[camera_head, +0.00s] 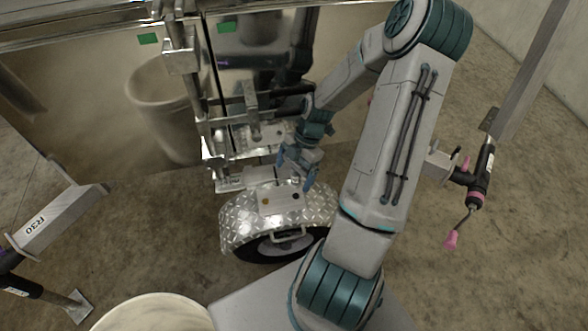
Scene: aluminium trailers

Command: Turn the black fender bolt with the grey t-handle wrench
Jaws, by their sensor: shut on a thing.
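The silver tread-plate fender (238,218) curves over a black tyre at the lower middle of the head view. Whether the wrench touches the black bolt cannot be told.
The shiny trailer wall (120,70) stands behind the fender and reflects my arm and a bucket. A jack with a pink-tipped crank (480,180) is at right. A pale round container (150,312) is at the front.

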